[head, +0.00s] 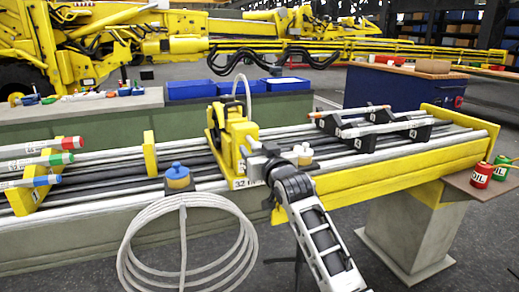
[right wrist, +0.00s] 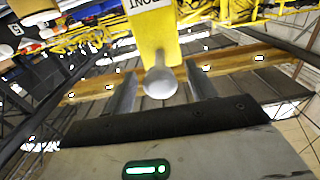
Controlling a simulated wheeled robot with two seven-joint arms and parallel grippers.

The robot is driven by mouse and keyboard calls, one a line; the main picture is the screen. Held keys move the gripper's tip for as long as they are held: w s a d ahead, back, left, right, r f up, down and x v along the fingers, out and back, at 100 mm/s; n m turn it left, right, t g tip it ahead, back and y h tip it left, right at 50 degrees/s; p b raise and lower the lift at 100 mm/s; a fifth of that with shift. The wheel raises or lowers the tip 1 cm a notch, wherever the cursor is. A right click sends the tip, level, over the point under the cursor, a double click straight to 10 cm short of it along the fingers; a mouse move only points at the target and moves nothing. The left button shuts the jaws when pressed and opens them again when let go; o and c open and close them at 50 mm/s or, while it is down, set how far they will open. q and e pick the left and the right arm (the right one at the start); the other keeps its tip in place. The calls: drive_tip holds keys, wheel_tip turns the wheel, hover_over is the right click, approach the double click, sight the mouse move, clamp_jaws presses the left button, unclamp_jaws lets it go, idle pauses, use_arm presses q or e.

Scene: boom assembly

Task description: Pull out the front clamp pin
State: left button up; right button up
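The front clamp pin shows in the right wrist view as a pale grey round knob (right wrist: 160,83). It sits at the end of a yellow block (right wrist: 155,30) whose partly cut-off lettering reads upside down. My right gripper (right wrist: 163,70) has its fingers apart, one on each side of the knob, with a visible gap on both sides. In the head view my right gripper (head: 258,163) is at the right side of the yellow clamp (head: 238,132) on the boom; it hides the pin there. My left gripper is in neither view.
Long grey tubes (head: 365,160) run along the boom, with a yellow end plate (head: 460,125) at right. A blue-topped fitting (head: 178,172) and pale-topped fitting (head: 303,152) flank the clamp. A coiled white hose (head: 130,245) hangs in front. Oil cans (head: 481,174) stand at far right.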

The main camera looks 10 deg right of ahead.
drive_tip(key=s+d, duration=0.1)
drive_tip(key=s, duration=1.4)
drive_tip(key=shift+s+d+b, duration=0.35)
drive_tip(key=shift+s+d, duration=0.05)
drive_tip(key=s+a+f+g, duration=0.15)
drive_tip(key=s+f, duration=0.35)
drive_tip(key=f, duration=0.5)
drive_tip(key=s+f+g, duration=0.3)
drive_tip(key=s+f, duration=0.1)
drive_tip(key=f, duration=0.5)
drive_tip(key=s+a+f+g+y, duration=0.1)
drive_tip(key=s+a+f+g, duration=0.1)
drive_tip(key=s+f, duration=0.9)
drive_tip(key=s, duration=0.3)
drive_tip(key=shift+f+n+g, duration=0.3)
drive_tip(key=shift+n+g, duration=0.05)
drive_tip(key=shift+n, duration=0.05)
